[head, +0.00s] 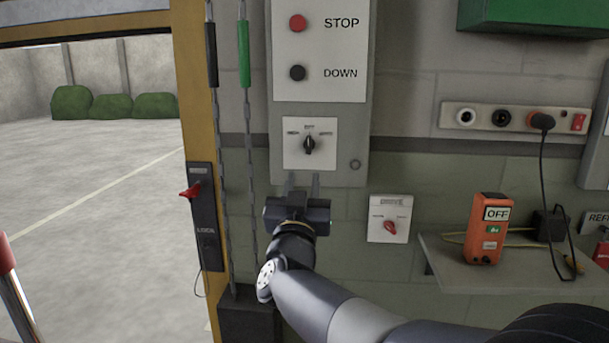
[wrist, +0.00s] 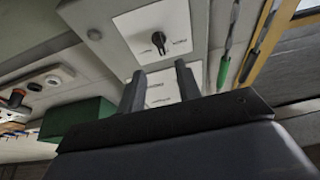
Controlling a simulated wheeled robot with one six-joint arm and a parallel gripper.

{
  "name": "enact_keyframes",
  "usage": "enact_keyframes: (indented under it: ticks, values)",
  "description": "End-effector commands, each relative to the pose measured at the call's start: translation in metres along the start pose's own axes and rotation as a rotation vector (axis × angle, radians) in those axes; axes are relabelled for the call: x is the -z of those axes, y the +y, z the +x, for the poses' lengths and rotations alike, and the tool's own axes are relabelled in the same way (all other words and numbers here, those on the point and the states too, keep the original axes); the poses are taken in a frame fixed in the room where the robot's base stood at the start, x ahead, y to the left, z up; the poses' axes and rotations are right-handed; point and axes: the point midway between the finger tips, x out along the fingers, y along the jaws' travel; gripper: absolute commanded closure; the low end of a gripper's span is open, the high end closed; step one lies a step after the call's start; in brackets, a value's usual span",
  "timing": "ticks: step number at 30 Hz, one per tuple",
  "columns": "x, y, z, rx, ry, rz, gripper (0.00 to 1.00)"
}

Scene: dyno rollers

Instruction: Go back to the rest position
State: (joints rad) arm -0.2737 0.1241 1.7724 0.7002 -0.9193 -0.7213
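My gripper (head: 303,187) is raised in front of the wall, just below the grey control box (head: 355,135). Its two fingers stand apart and look empty. In the wrist view, my gripper (wrist: 160,80) also shows open, with nothing held between the fingers. The black selector knob (head: 309,145) on its white plate is above my fingertips in the head view. The knob (wrist: 158,42) shows uncovered beyond the fingers in the wrist view. I see no contact with it.
The box carries a red STOP button (head: 297,23) and a black DOWN button (head: 297,73). Chains hang left of it by a yellow post with a red lever (head: 191,191). At right are a red switch (head: 390,227) and a shelf (head: 500,268) bearing an orange device (head: 486,230).

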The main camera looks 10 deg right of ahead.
Motion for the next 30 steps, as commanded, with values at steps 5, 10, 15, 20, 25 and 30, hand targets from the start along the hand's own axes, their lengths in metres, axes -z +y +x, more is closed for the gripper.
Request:
enact_keyframes:
  ticks: [5,10,15,20,25,30]
  values:
    - [0.0,0.0,-0.004,0.0,-0.001,0.0,0.67]
    - [0.0,0.0,-0.003,0.0,-0.001,0.0,0.67]
    - [0.001,0.0,0.004,-0.001,0.0,-0.001,0.67]
    - [0.001,0.001,0.027,-0.003,0.0,-0.002,0.67]
    - [0.001,0.0,0.059,-0.002,0.0,-0.002,0.67]
    - [0.001,0.001,0.086,-0.002,0.001,0.0,0.67]
